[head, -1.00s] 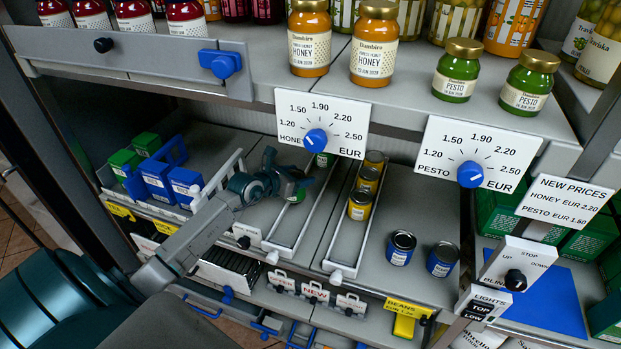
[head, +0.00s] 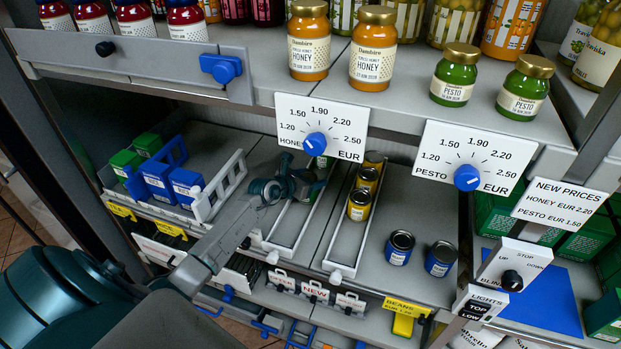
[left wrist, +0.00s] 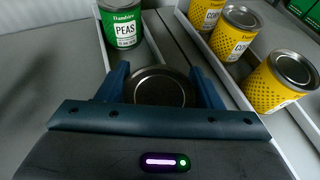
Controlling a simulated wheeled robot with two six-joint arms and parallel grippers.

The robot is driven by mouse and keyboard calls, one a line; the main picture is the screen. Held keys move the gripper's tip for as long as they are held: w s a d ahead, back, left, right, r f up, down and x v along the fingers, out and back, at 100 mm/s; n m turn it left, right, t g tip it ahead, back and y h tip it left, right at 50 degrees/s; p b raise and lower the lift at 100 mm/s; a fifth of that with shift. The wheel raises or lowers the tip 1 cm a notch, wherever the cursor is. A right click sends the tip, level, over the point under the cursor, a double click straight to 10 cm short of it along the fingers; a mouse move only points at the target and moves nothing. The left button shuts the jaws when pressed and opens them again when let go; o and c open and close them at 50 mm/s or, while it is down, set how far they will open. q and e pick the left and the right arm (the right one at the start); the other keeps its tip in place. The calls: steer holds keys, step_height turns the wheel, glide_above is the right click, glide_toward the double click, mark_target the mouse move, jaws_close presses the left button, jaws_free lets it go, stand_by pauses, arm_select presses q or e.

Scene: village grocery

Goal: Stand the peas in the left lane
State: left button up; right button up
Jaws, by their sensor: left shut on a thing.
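My left gripper (head: 298,183) is over the left lane (head: 285,232), a narrow channel with white rails. In the left wrist view its two fingers are shut on a can, the held peas (left wrist: 160,88). The can looks upright, with its dark lid facing up; its label and base are hidden, so I cannot tell if it touches the lane floor. Another green peas can (left wrist: 122,27) stands farther back in the same lane, in front of the held one and apart from it. My right gripper is not in view.
Several yellow corn cans (head: 359,205) stand in the lane to the right. Two blue cans (head: 399,248) stand on the open shelf (head: 420,205) beyond. Price dials (head: 321,130) hang above, under the jar shelf.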

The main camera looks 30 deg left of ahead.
arm_select(q)
steer(key=o, duration=1.1)
steer(key=shift+f, duration=0.1)
steer(key=shift+o, duration=0.2)
steer(key=shift+r, duration=0.25)
steer(key=shift+s+a, duration=0.15)
steer(key=shift+s, duration=0.3)
steer(key=v, duration=1.1)
steer(key=shift+p, duration=0.35)
steer(key=shift+r, duration=0.15)
